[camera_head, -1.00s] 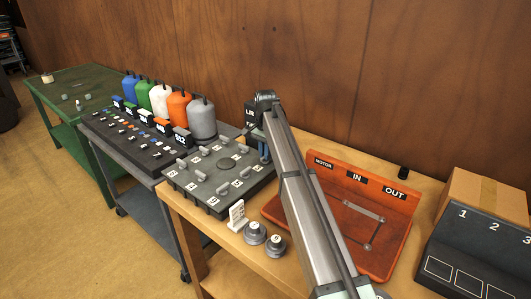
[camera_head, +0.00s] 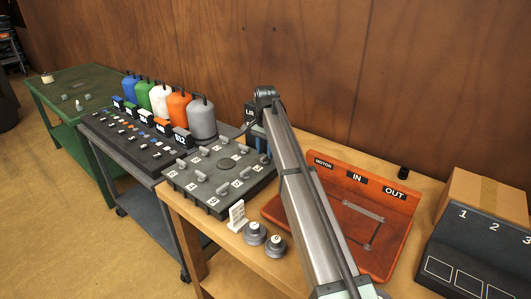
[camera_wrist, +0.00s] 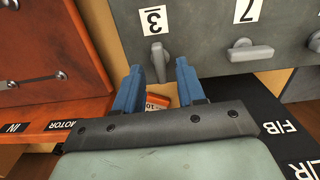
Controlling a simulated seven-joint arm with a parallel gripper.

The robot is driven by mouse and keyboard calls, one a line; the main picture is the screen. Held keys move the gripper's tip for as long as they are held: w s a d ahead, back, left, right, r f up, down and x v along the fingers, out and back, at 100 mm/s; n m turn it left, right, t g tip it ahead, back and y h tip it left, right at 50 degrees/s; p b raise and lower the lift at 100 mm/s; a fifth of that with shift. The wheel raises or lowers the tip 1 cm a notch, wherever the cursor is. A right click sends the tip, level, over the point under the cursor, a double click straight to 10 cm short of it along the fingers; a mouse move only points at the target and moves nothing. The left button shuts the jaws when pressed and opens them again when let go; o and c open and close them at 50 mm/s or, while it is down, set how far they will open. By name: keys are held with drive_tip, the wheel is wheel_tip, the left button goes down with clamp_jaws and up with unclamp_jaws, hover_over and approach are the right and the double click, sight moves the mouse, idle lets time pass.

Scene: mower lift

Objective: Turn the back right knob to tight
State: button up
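The dark grey panel (camera_head: 190,197) with several grey lever knobs lies on the wooden bench. My arm reaches over its back right corner and hides part of it in the head view. In the wrist view my gripper (camera_wrist: 157,68) has two blue fingers spread apart. The grey knob below the label 3 (camera_wrist: 158,62) shows in the gap between the fingertips; I cannot tell whether they touch it. Its lever points along the fingers. Another knob (camera_wrist: 250,53), by the label 7, lies to the right with its lever sideways.
An orange tray (camera_head: 372,208) marked MOTOR, IN, OUT is right of the panel. Two round weights (camera_head: 265,240) and a white label stand (camera_head: 237,215) are in front. Coloured bottles (camera_head: 180,108) stand on the cart to the left. A small orange item (camera_wrist: 158,101) shows below the fingers.

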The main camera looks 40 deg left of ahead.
wheel_tip(320, 180, up, 12)
drive_tip(key=shift+r, duration=0.2)
idle(0.7)
